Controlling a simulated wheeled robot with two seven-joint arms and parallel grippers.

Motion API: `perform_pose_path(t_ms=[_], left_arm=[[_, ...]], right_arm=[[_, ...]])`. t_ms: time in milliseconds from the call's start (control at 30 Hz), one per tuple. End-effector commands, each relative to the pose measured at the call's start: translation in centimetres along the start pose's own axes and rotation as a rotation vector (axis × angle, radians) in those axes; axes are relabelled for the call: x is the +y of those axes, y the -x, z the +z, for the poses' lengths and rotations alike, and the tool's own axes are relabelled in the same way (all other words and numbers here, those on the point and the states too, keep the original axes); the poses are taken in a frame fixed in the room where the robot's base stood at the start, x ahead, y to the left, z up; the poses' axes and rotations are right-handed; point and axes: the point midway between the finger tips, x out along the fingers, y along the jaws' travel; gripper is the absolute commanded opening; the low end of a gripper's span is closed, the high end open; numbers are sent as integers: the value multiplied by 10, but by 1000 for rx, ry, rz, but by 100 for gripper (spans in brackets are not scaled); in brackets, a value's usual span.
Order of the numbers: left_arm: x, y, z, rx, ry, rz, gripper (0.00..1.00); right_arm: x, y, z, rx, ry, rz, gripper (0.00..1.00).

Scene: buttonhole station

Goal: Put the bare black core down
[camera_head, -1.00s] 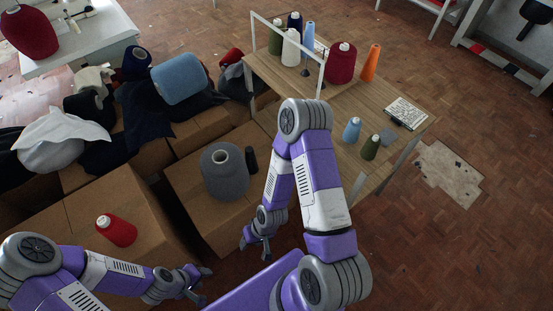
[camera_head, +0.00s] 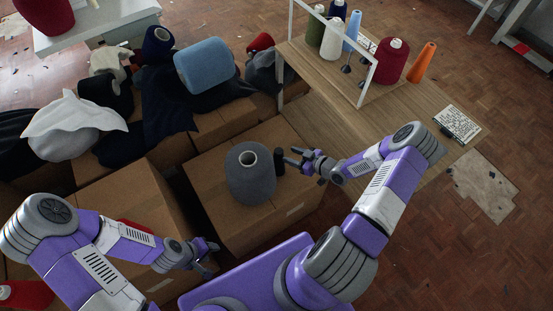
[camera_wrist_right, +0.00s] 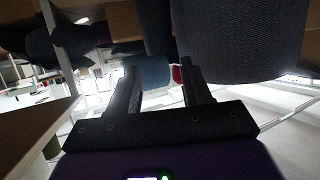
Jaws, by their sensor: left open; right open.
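The bare black core (camera_head: 279,162) stands upright on a cardboard box, close beside the large grey cone (camera_head: 250,176). My right gripper (camera_head: 290,157) is open, at the core's right side, with its fingers pointing at it. In the right wrist view the dark core (camera_wrist_right: 156,25) shows at the top, just past the open fingertips (camera_wrist_right: 160,78), with the grey cone (camera_wrist_right: 240,40) to its right. I cannot tell whether a finger touches the core. My left gripper (camera_head: 208,255) is open and empty, low in front of the boxes.
The wooden table (camera_head: 330,120) with several cones on its shelf is right of the box, under my right forearm. Boxes with dark cloth and a blue cone (camera_head: 205,66) lie behind. A red cone is partly hidden by my left arm. The box top (camera_head: 225,225) has bare room in front.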

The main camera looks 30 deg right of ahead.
Motion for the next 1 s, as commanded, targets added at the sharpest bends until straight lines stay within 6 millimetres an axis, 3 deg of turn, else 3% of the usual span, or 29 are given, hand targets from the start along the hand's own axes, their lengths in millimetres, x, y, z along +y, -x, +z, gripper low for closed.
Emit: perform_pose_path(t_ms=[467,700,767,1000], left_arm=[[-7,-19,-1,0,0,0,43],[-7,-18,-1,0,0,0,43],[-7,-18,-1,0,0,0,43],[-7,-18,-1,0,0,0,43]], right_arm=[[1,-59,9,-1,-3,-2,48],[1,-62,7,-3,-3,0,48],[1,-62,7,-3,-3,-1,42],[1,-62,7,-3,-3,-1,6]])
